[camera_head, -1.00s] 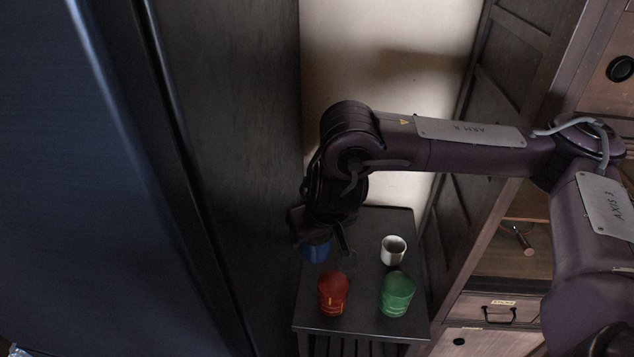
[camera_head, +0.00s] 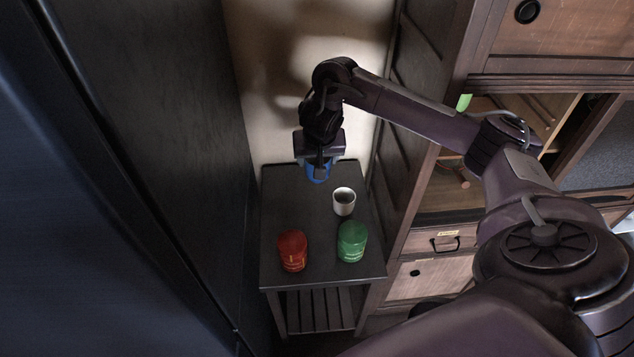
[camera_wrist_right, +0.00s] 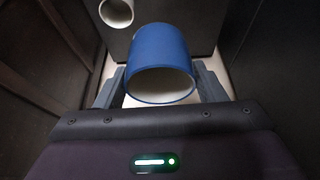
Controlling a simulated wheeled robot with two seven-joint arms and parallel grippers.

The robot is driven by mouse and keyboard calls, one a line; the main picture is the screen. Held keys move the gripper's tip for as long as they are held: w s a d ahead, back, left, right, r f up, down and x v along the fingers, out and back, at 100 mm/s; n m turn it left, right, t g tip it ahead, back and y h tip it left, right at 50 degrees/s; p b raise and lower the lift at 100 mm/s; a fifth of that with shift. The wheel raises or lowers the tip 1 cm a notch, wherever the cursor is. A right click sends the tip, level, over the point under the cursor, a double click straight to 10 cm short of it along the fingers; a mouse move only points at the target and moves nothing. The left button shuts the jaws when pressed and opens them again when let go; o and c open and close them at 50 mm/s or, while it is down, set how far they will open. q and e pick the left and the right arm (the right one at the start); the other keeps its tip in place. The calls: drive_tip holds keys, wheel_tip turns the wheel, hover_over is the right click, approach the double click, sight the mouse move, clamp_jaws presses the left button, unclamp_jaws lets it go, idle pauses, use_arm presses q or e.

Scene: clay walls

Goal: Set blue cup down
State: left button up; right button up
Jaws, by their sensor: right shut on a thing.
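The blue cup (camera_head: 318,173) is between the fingers of my right gripper (camera_head: 319,170), over the back part of the dark small table (camera_head: 312,224) in the head view. In the right wrist view the blue cup (camera_wrist_right: 160,62) fills the space between the two fingers of my right gripper (camera_wrist_right: 160,88), its open mouth facing the camera. Whether the cup touches the tabletop I cannot tell. My left gripper is not in view.
A white cup (camera_head: 344,201) stands on the table to the right of the blue cup. A red jar (camera_head: 292,251) and a green jar (camera_head: 352,242) stand nearer the front. A wooden cabinet (camera_head: 440,272) stands right; a dark panel (camera_head: 150,130) rises left.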

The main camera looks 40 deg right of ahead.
wheel_tip(320, 180, down, 6)
drive_tip(key=b, duration=0.4)
drive_tip(key=shift+s+f, duration=0.1)
drive_tip(key=shift+f+b, duration=1.3)
drive_tip(key=shift+f, duration=5.6)
drive_tip(key=shift+f, duration=0.1)
drive_tip(key=o, duration=0.9)
drive_tip(key=shift+c, duration=0.2)
